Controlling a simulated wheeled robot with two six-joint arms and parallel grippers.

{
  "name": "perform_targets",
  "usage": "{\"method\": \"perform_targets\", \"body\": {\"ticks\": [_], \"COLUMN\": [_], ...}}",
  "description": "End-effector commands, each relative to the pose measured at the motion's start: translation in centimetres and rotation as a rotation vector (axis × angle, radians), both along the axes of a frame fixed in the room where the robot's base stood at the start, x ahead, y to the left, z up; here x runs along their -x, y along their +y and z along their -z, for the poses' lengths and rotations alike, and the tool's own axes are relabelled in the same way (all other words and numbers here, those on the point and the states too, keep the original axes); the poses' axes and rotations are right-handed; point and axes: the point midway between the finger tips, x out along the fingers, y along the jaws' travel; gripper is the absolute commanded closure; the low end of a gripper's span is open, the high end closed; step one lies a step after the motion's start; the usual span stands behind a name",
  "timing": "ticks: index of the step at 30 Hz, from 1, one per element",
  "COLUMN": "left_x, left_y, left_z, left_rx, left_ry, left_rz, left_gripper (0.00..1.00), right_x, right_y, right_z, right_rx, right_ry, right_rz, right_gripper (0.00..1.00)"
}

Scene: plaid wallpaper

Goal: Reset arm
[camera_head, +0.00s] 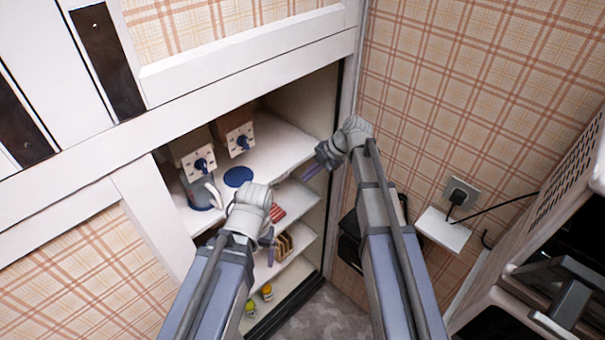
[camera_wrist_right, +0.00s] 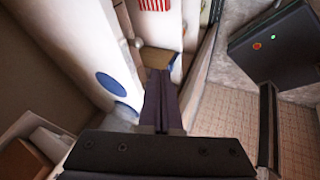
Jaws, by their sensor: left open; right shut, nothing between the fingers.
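My left gripper (camera_head: 268,240) is in front of the lower shelves of an open cabinet, partly hidden behind my own wrist. It is open, and I see nothing held in it. My right gripper (camera_head: 314,168) is near the right edge of the upper shelf. In the right wrist view, its dark fingers (camera_wrist_right: 159,85) are closed together with nothing between them. They point toward a tan object on the shelves, and I cannot tell if they touch it.
The cabinet's upper shelf (camera_head: 283,152) holds a blue disc (camera_head: 238,177) and two boxes with blue knobs. Lower down are a red striped item (camera_head: 277,212), a slotted tan item (camera_head: 284,247) and small jars (camera_head: 267,291). A wall socket (camera_head: 461,192) and white furniture stand at right.

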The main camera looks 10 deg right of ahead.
Motion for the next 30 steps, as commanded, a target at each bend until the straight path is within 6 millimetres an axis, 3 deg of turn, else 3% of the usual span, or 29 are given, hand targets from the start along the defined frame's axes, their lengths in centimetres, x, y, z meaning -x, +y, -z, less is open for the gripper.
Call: {"method": "perform_targets", "body": {"ticks": [9,13,21,30], "left_x": [0.0,0.0,0.0,0.0], "left_y": [0.0,0.0,0.0,0.0], "left_z": [-0.1,0.2,1.2,2.4], "left_rx": [0.0,0.0,0.0,0.0], "left_ry": [0.0,0.0,0.0,0.0], "left_rz": [0.0,0.0,0.0,-0.001], "left_gripper": [0.15,0.15,0.15,0.15], "right_x": [0.1,1.5,9.2,17.8], "right_y": [-0.1,0.8,4.3,5.7], "right_z": [-0.1,0.5,3.5,5.9], "right_rx": [0.0,0.017,0.158,0.334], "right_ry": [0.002,0.059,0.372,0.561], "right_rz": [0.001,0.055,0.482,1.116], "right_gripper": [1.0,1.0,1.0,1.0]}}
